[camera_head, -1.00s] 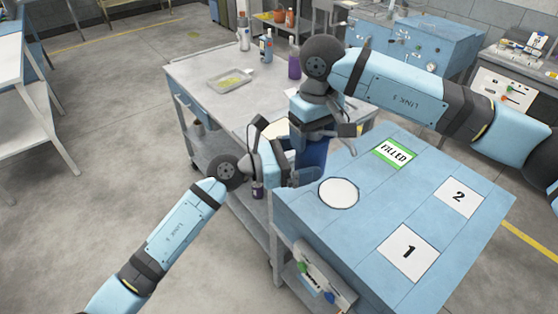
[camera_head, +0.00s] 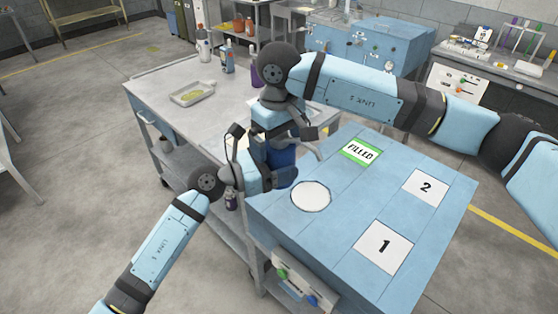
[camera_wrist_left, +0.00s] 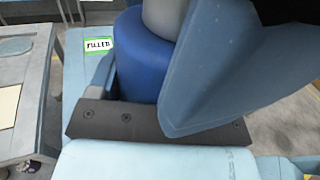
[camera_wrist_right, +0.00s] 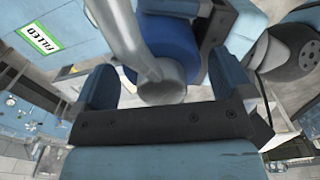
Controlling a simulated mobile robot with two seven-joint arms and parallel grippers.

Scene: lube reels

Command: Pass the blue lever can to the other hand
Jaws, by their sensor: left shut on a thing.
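The blue lever can (camera_head: 284,158) is held above the gap between the grey cart and the blue bench, partly hidden by both grippers. My left gripper (camera_head: 272,180) is shut on its body from the left; the blue body also fills the middle of the left wrist view (camera_wrist_left: 140,65). My right gripper (camera_head: 284,132) is above the can's top. In the right wrist view its fingers stand apart on either side of the can's grey top and spout (camera_wrist_right: 160,85). Whether they touch the can is not clear.
The blue bench (camera_head: 320,235) carries a white round pad (camera_head: 311,196), a green FILLED label (camera_head: 361,152) and cards 1 (camera_head: 384,248) and 2 (camera_head: 426,187). The grey cart (camera_head: 160,118) holds a tray (camera_head: 192,93) and bottles (camera_head: 228,58).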

